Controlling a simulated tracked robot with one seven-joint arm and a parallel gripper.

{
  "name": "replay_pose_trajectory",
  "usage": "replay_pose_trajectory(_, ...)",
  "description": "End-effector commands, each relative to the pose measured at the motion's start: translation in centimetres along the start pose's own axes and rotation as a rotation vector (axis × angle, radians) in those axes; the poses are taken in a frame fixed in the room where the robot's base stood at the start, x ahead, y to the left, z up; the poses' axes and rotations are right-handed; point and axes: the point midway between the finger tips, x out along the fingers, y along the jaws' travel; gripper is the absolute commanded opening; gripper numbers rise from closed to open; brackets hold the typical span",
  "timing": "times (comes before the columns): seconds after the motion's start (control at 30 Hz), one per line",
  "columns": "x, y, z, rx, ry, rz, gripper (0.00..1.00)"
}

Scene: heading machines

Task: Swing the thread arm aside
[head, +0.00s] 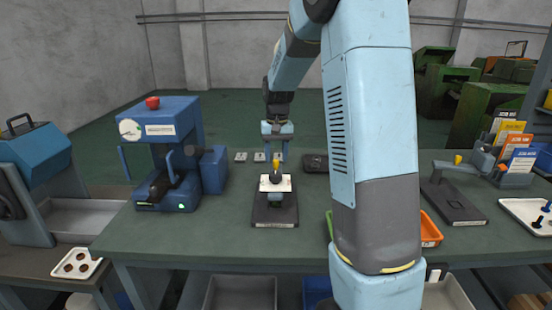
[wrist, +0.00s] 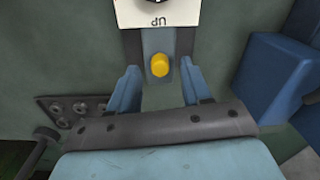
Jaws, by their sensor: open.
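A small fixture with a black base (head: 275,215) stands on the green bench in the middle of the head view. It carries a white plate (head: 264,184), marked UP in the wrist view (wrist: 135,14), and a blue-grey arm (wrist: 149,42) with a yellow knob (head: 276,163). I take this arm to be the thread arm. My gripper (head: 277,152) is just above the fixture, pointing down. In the wrist view my open gripper (wrist: 160,76) has its fingers on either side of the yellow knob (wrist: 159,64), apart from it. The arm's pivot is not clear.
A blue machine (head: 165,125) with a red knob stands left of the fixture. A dark block with holes (head: 315,162) lies behind right. A black-based device (head: 455,203) and an orange tray (head: 430,232) are at the right. Bench around the fixture's front is clear.

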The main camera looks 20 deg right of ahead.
Motion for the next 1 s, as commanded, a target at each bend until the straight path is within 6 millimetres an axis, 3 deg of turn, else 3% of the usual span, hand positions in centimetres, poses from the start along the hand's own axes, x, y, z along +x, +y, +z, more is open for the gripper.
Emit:
replay_pose_trajectory(0.2,1.25,0.0,0.02,0.0,0.0,0.0,0.48)
replay_pose_trajectory(0.47,1.34,-0.01,0.01,0.0,0.001,0.0,0.48)
replay_pose_trajectory(1.0,1.32,-0.01,0.01,-0.001,0.001,0.0,0.0)
